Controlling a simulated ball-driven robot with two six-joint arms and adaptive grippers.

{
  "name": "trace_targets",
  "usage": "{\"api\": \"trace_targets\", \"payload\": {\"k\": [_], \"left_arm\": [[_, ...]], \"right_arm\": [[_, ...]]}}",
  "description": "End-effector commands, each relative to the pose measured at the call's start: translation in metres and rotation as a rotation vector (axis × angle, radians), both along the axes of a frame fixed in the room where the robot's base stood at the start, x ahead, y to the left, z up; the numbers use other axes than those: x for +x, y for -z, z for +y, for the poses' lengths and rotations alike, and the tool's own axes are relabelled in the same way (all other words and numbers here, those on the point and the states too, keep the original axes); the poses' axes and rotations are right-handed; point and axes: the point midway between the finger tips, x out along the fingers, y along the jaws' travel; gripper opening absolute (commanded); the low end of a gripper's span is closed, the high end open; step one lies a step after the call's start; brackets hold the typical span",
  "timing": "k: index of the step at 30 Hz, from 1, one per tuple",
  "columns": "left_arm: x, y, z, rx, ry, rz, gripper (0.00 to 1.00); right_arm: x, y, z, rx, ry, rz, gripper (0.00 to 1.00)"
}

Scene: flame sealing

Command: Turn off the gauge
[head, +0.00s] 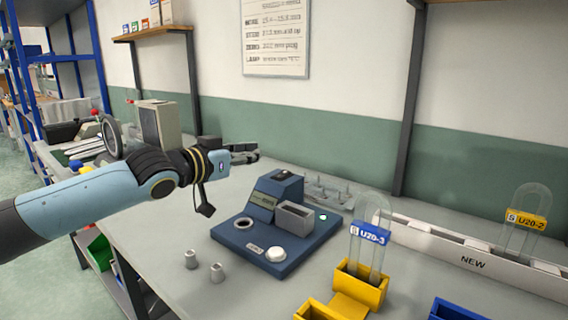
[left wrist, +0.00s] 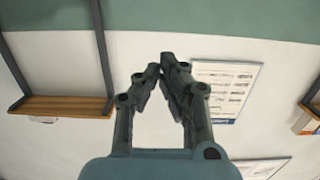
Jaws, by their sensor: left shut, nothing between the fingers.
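The gauge (head: 256,238) is a dark blue device on the bench in the head view. It has a sloped console (head: 276,192) with a dark spot on top, a grey block (head: 294,219), a ring-shaped socket and a white round knob (head: 276,254) at its front. A small pale spot shows near its right edge. My left gripper (head: 255,152) is above and behind the console, apart from it, pointing right. In the left wrist view my left gripper's fingers (left wrist: 160,63) meet at the tips, with nothing between them. My right gripper is not in view.
A glass U-tube labelled U20-3 (head: 370,234) stands in a yellow holder (head: 357,290) to the right. A long white tray marked NEW (head: 473,265) runs along the back right. A grey box (head: 158,120) stands behind my left arm.

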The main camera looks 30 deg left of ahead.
Motion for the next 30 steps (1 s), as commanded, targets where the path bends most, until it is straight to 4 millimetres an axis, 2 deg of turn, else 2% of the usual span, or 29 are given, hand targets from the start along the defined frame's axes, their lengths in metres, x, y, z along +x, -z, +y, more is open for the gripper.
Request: {"api": "trace_targets", "payload": {"k": [3, 8, 13, 20, 24, 30], "left_arm": [[0.003, 0.001, 0.0, -0.001, -0.002, -0.001, 0.0], [0.019, 0.006, -0.001, -0.004, -0.004, -0.002, 0.0], [0.053, 0.01, -0.005, -0.008, -0.001, -0.003, 0.0], [0.101, 0.014, -0.009, -0.006, -0.001, -0.001, 0.0], [0.102, 0.038, -0.009, -0.002, 0.0, 0.005, 0.0], [0.103, 0.051, -0.009, -0.001, 0.0, 0.002, 0.0]], "right_arm": [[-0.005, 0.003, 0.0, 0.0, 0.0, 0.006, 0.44], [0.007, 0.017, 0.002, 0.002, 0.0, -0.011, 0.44], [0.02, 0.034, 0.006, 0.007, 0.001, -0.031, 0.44], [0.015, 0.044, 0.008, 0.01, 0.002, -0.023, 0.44], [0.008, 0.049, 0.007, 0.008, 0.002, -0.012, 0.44], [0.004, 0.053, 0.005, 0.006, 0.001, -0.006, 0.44]]}}
